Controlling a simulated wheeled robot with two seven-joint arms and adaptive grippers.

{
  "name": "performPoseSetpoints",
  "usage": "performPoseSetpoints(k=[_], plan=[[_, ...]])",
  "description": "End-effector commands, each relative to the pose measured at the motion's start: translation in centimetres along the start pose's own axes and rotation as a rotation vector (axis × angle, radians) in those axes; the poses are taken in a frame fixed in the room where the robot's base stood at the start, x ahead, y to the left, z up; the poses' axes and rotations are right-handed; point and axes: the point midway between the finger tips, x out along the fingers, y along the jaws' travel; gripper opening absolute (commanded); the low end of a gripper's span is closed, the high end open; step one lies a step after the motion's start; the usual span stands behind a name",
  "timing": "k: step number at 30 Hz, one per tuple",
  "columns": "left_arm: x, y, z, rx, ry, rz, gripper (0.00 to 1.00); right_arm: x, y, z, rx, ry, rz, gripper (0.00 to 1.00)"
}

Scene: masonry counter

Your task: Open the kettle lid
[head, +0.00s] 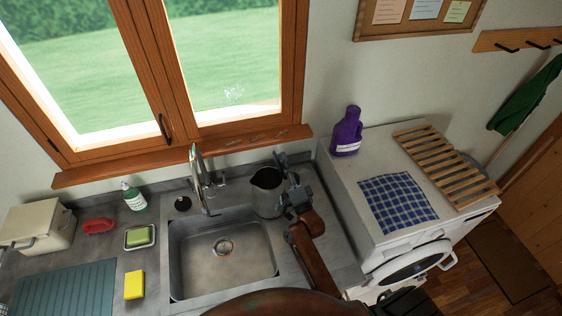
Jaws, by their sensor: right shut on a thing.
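The kettle (265,198) is a grey metal vessel standing upright on the counter, just right of the sink. Its round top looks dark, and I cannot make out clearly whether a lid covers it. My right gripper (289,184) is at the right side of the kettle, shut on it, seemingly at the handle side. The gripper and wrist hide that side and the exact grip. My left gripper is not in view.
The sink (188,262) with its tall tap (198,178) lies left of the kettle. A purple bottle (346,132), a blue checked cloth (397,202) and a wooden rack (446,166) are on the white surface to the right. A window sill (185,158) runs behind.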

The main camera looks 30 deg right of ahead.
Motion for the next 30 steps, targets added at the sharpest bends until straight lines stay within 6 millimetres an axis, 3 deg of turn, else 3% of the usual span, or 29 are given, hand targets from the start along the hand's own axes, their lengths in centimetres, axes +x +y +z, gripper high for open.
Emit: performPoseSetpoints(k=[17, 18, 25, 30], plan=[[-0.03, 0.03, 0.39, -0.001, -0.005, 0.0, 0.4, -0.07, 0.17, -0.27, 0.028, 0.012, 0.002, 0.0], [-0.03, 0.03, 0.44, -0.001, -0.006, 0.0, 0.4, -0.07, 0.17, -0.27, 0.028, 0.012, 0.002, 0.17], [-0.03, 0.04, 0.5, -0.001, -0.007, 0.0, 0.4, -0.05, 0.13, -0.26, 0.028, 0.012, 0.001, 0.33], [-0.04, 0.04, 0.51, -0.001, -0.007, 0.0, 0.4, -0.04, 0.11, -0.25, 0.028, 0.012, 0.0, 0.33]])
